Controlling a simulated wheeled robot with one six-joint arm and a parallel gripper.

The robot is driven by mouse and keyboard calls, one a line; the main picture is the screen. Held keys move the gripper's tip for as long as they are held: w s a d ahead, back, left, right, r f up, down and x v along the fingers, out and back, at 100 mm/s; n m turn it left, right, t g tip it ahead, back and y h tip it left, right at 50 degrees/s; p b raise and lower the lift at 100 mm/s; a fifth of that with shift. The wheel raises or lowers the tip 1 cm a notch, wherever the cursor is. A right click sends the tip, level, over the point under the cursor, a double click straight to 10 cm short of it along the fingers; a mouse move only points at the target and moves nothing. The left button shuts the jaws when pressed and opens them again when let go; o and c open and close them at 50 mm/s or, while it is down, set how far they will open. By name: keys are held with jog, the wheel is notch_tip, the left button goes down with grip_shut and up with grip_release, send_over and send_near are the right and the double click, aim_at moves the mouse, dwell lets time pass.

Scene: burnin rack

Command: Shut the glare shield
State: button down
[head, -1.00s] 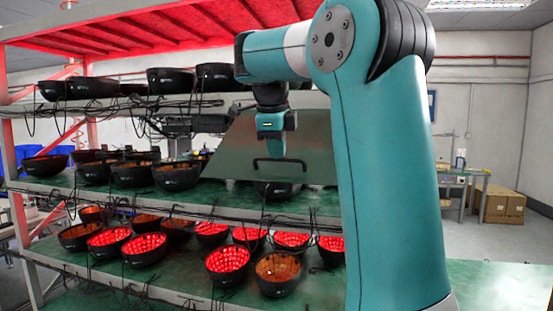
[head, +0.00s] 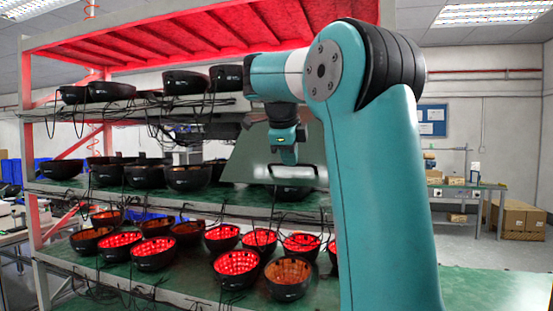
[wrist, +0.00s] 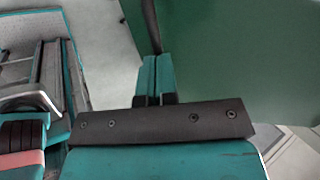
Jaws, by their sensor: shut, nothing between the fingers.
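The glare shield (head: 242,160) is a dark green sloping panel at the middle shelf level of the rack in the head view. Its bar handle (head: 262,172) runs along its lower part. My gripper (head: 289,160) is shut and empty, pointing down in front of the panel at the handle. I cannot tell from the head view whether it touches. In the wrist view the closed teal fingers (wrist: 153,68) lie beside a dark bar (wrist: 150,25) at the left edge of the green panel (wrist: 230,60). My arm hides the panel's right side.
Black bowls (head: 187,178) line the rack shelves, several lit red inside on the lower shelf (head: 237,262). Loose cables hang along the shelf edges. A workbench (head: 465,186) and cardboard boxes (head: 520,218) stand at the back right, with open floor before them.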

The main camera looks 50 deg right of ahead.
jog(key=w+d+f+t+h+b, duration=0.1)
jog(key=w+d+f+h+b, duration=0.2)
jog(key=d+f+b, duration=0.4)
jog(key=w+d+f+t+h+b, duration=0.2)
jog(key=d+f+h+b, duration=0.4)
jog(key=d+b, duration=0.5)
jog(key=w+b, duration=0.1)
jog(key=b, duration=0.6)
jog(key=shift+w+d+f, duration=0.15)
jog(key=shift+d+f, duration=0.05)
jog(key=shift+f, duration=0.15)
jog(key=shift+d, duration=0.1)
jog(key=shift+f, duration=0.1)
jog(key=b+v, duration=0.3)
jog(key=v, duration=1.1)
jog(key=shift+a+r, duration=0.25)
